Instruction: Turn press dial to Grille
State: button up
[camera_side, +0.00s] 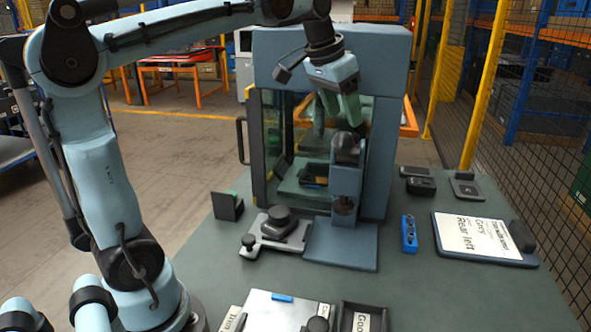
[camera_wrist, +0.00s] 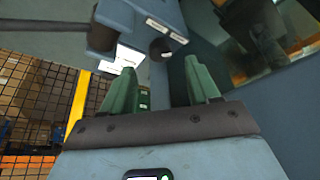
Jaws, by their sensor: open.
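The press (camera_side: 346,184), a blue-grey column with a dark head, stands in front of the tall cabinet in the side view. My gripper (camera_side: 338,106) is above the press head, pointing down, with its green fingers apart and nothing visible between them. In the wrist view the fingers of my gripper (camera_wrist: 162,85) are spread, with a gap between them. A blue-grey part with dark round ends (camera_wrist: 160,48) is beyond the fingertips; I cannot tell whether it belongs to the press. I cannot make out the press dial, its setting or a Grille mark.
The cabinet (camera_side: 392,140) has a glass front and stands close behind my gripper. A grey fixture with a black knob (camera_side: 280,214) is left of the press. A card board (camera_side: 478,238) reading "Grey, Rear left" and a blue block (camera_side: 409,234) lie right. A "Good" tray (camera_side: 345,318) is in front.

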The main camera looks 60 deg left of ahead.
jog(key=shift+x, duration=2.55)
jog(key=c, duration=1)
